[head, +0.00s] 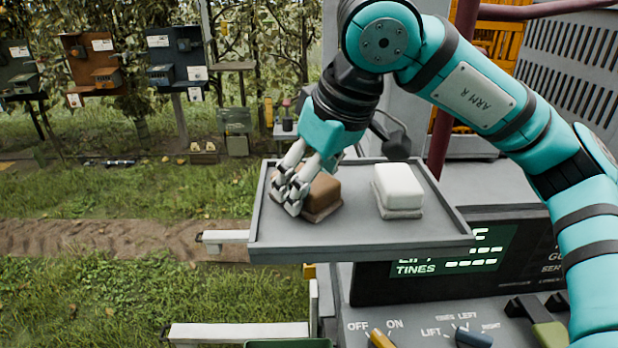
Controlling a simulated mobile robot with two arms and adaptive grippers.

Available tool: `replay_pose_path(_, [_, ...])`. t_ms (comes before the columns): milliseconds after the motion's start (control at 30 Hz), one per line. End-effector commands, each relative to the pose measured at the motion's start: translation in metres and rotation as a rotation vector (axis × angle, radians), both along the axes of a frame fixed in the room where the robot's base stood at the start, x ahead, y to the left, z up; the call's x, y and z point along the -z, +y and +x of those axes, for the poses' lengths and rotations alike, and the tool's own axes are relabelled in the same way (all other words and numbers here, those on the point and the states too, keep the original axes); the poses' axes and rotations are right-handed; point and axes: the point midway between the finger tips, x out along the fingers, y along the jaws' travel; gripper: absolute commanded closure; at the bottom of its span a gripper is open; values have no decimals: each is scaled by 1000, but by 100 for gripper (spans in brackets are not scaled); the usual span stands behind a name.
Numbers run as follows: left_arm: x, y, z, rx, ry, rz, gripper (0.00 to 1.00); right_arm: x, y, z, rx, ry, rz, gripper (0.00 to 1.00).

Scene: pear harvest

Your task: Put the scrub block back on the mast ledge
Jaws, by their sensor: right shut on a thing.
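A grey rimmed tray-like ledge (362,244) stands at the middle of the head view. A brown block (323,193) with a thin paler layer beneath it is at the ledge's left part, low against its surface. My right gripper (292,192) comes down from above and is shut on the brown block, with its fingers at the block's left side and hiding part of it. A white block (398,185) on a similar pale layer sits on the ledge to the right, apart from the brown one. No label shows which is the scrub block. My left gripper is out of view.
A control panel with a lit display (452,258) and several levers lies below the ledge. A dark red post (441,140) rises behind it. Grass and a dirt track lie to the left, with box-like stations (176,62) at the back.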

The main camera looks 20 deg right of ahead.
Motion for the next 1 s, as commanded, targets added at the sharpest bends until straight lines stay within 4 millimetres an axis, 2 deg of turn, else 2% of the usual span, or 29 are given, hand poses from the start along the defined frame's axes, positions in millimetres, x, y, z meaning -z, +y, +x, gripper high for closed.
replay_pose_path(67, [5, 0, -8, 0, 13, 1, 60, 4, 0, 0, 0, 0, 0, 75])
replay_pose_path(100, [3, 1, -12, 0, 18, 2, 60, 2, 0, 0, 0, 0, 0, 40])
replay_pose_path(233, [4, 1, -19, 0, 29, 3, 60, 2, 0, 0, 0, 1, 0, 23])
replay_pose_path(600, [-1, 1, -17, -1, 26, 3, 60, -4, 0, 0, 0, 0, 0, 22])
replay_pose_path(667, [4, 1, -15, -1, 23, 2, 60, -7, -1, -2, 0, -3, 1, 22])
replay_pose_path(767, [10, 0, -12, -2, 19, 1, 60, -23, -4, -8, 0, -5, 3, 22])
replay_pose_path(1000, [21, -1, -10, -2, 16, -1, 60, -72, -13, -26, -1, -4, 2, 22])
